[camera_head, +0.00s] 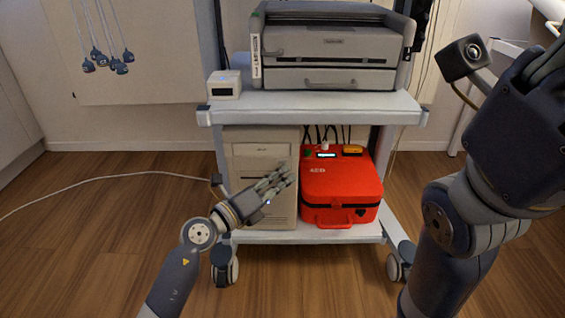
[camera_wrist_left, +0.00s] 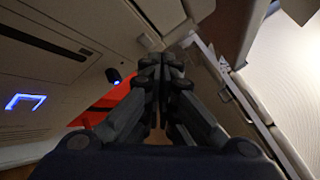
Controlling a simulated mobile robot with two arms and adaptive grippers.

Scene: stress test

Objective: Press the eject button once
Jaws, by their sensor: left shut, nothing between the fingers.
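A beige computer tower (camera_head: 262,152) stands on the cart's lower shelf, left of a red case. My left gripper (camera_head: 285,176) is shut and empty in front of the tower's right side, its fingers pointing up and right. In the left wrist view the closed fingertips (camera_wrist_left: 160,62) are in the middle, right of the tower's front panel (camera_wrist_left: 60,75). I cannot tell for sure which part is the eject button.
The red case (camera_head: 340,190) stands close beside the tower. A printer (camera_head: 330,45) and a small white box (camera_head: 224,85) are on the cart's upper shelf (camera_head: 310,106), which overhangs the tower. A cable (camera_head: 110,178) runs in from the left. The floor in front is clear.

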